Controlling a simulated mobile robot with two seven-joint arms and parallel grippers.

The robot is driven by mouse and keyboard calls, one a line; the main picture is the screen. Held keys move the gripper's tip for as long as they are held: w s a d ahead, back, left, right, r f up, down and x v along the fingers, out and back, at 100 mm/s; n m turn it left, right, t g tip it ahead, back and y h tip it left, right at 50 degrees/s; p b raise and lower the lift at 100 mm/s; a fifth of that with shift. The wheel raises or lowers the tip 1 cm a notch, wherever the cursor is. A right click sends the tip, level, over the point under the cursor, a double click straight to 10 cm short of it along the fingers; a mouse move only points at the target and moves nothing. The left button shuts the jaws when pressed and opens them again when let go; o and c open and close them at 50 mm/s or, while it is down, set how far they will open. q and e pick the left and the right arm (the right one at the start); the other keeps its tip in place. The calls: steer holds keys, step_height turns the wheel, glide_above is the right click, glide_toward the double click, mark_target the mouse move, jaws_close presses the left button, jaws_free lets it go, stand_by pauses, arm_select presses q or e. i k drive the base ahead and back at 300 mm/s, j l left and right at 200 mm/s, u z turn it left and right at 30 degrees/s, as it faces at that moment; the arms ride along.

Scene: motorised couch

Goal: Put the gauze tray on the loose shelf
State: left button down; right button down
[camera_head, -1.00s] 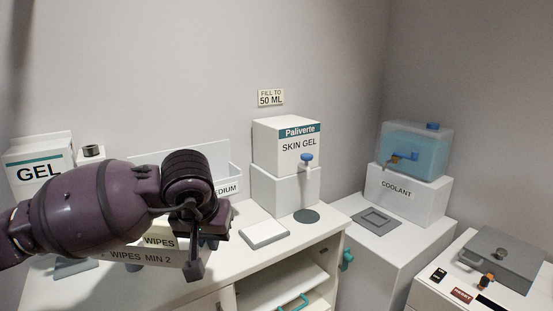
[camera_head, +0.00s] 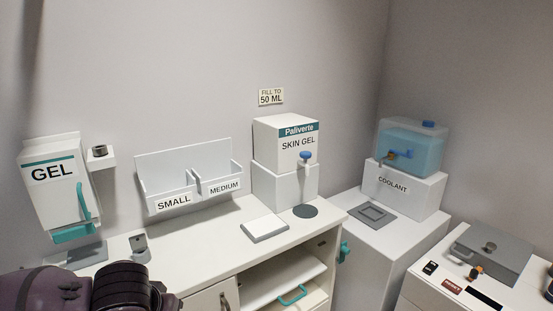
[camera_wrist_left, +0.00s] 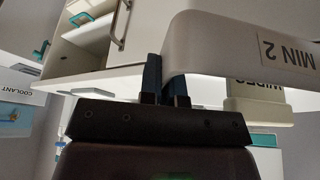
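In the left wrist view a pale tray (camera_wrist_left: 225,38) spans the top right; the visible part of its label reads "MIN 2", upside down. A cream box (camera_wrist_left: 258,106) marked "WIPES" is beside it in the picture. My left gripper (camera_wrist_left: 165,82) has its dark fingers close together on the tray's near end, shut on it. In the head view the tray is out of sight and only my left arm shows at the bottom left. A white shelf board (camera_head: 270,278) lies in the open cabinet; I cannot tell if it is loose. My right gripper is not in view.
The counter (camera_head: 205,255) holds a grey-white pad (camera_head: 264,227) and a skin gel dispenser (camera_head: 286,140). A teal handle (camera_head: 293,296) shows in the cabinet. A coolant tank (camera_head: 412,148) is further right.

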mark_target(278, 282)
steer(key=k+l, duration=0.1)
steer(key=k, duration=0.4)
steer(key=l+z, duration=0.2)
steer(key=l, duration=0.4)
steer(key=i+l+z, duration=0.25)
steer(key=l, duration=0.35)
steer(key=i+l, duration=0.2)
steer(key=i, duration=0.25)
steer(key=l+z, duration=0.05)
